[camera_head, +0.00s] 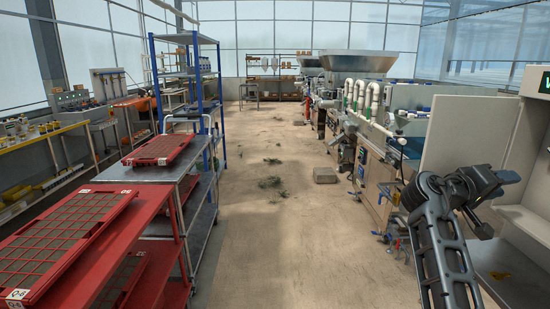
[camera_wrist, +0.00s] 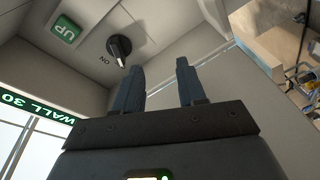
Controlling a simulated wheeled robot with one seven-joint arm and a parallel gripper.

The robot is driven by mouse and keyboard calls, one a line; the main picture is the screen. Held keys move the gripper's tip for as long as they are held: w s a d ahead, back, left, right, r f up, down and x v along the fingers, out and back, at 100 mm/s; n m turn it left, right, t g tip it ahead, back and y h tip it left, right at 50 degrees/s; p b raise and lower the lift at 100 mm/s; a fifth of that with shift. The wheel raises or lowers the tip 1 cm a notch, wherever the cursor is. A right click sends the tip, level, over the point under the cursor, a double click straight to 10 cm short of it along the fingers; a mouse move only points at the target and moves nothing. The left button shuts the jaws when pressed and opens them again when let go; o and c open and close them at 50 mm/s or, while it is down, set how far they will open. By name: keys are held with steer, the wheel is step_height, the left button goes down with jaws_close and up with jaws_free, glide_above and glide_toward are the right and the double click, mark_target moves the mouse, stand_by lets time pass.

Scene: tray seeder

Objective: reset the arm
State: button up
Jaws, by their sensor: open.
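My gripper (camera_wrist: 160,72) shows in the wrist view with its two dark fingers apart and nothing between them. It points toward a pale cabinet panel that carries a black rotary knob (camera_wrist: 119,48) marked ON and a green UP label (camera_wrist: 65,29). The left fingertip appears close to the knob in the picture; I cannot tell whether they touch. In the head view my dark arm is at the right, bent in front of the pale cabinet (camera_head: 499,125). I cannot make out the fingers there.
A seeding machine line (camera_head: 385,170) runs along the right. A red rack with a seed tray (camera_head: 22,294) stands at the left, beside a metal cart with another red tray (camera_head: 158,150).

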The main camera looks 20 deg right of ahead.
steer(key=s+a+f+n+t+y, duration=0.4)
steer(key=a+f, duration=0.3)
steer(key=f, duration=0.5)
steer(key=s+a+f+n+t+y, duration=0.2)
steer(key=s+a+f+n+t, duration=0.15)
steer(key=a+f+t, duration=0.6)
steer(key=s+a+f+n+y, duration=0.2)
steer(key=s+a+f+y, duration=0.45)
steer(key=s+a, duration=0.45)
steer(key=s+a+r+m+y, duration=0.1)
steer(key=s+a+r, duration=0.2)
steer(key=s, duration=0.4)
steer(key=s+a+r+m+t+y, duration=0.1)
steer(key=s+a+r+y, duration=0.1)
steer(key=s+a+r, duration=0.2)
steer(key=s+a+r+m+t+y, duration=0.1)
steer(key=s+a+r, duration=0.3)
steer(key=s, duration=0.6)
steer(key=shift+r+m+y, duration=0.35)
steer(key=shift+r+y, duration=0.3)
steer(key=shift+r, duration=0.05)
